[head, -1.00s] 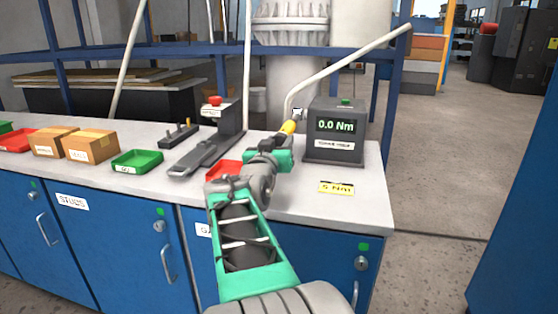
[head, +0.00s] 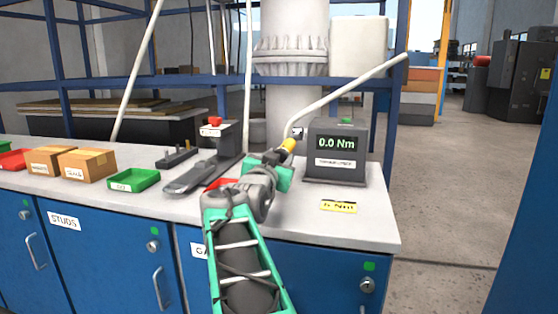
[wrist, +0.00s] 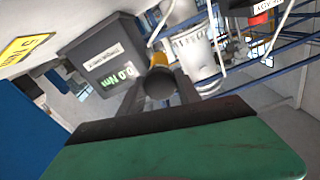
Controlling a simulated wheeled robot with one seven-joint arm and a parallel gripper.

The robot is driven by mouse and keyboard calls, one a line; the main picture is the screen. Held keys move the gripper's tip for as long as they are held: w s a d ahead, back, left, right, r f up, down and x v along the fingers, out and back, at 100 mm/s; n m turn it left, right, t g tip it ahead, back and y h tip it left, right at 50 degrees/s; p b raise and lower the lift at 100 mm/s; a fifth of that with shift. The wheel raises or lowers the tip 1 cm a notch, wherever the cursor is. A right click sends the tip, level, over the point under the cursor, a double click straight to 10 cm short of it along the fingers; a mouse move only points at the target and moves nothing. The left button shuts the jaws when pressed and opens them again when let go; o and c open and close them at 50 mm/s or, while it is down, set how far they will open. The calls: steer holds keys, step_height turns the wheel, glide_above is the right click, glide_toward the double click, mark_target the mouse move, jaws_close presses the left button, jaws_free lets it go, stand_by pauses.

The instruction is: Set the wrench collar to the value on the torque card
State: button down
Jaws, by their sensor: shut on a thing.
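My gripper (head: 277,167) is shut on the wrench, whose yellow-orange collar (head: 288,145) sticks out beyond the fingers. In the wrist view the wrench's round dark grip end (wrist: 158,84) is between the fingers, with the orange collar (wrist: 159,60) behind it. The collar's scale cannot be read. The wrench is raised over the bench, left of the dark grey torque tester (head: 337,168), which reads 0.0 Nm. The yellow torque card (head: 338,206) lies on the bench in front of the tester. In the wrist view the card (wrist: 27,46) appears to read 5 Nm.
A red tray (head: 221,184) is partly behind my arm. A grey tool cradle (head: 200,174), a green tray (head: 133,180) and cardboard boxes (head: 87,163) stand to the left. The bench top (head: 370,222) is clear around the card. Blue shelving and pipework stand behind.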

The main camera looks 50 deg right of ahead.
steer(key=c, duration=0.9)
jaws_free()
steer(key=shift+o, duration=0.2)
steer(key=v, duration=0.7)
steer(key=shift+s+a+p, duration=0.2)
steer(key=shift+a+p, duration=0.1)
steer(key=shift+a, duration=0.05)
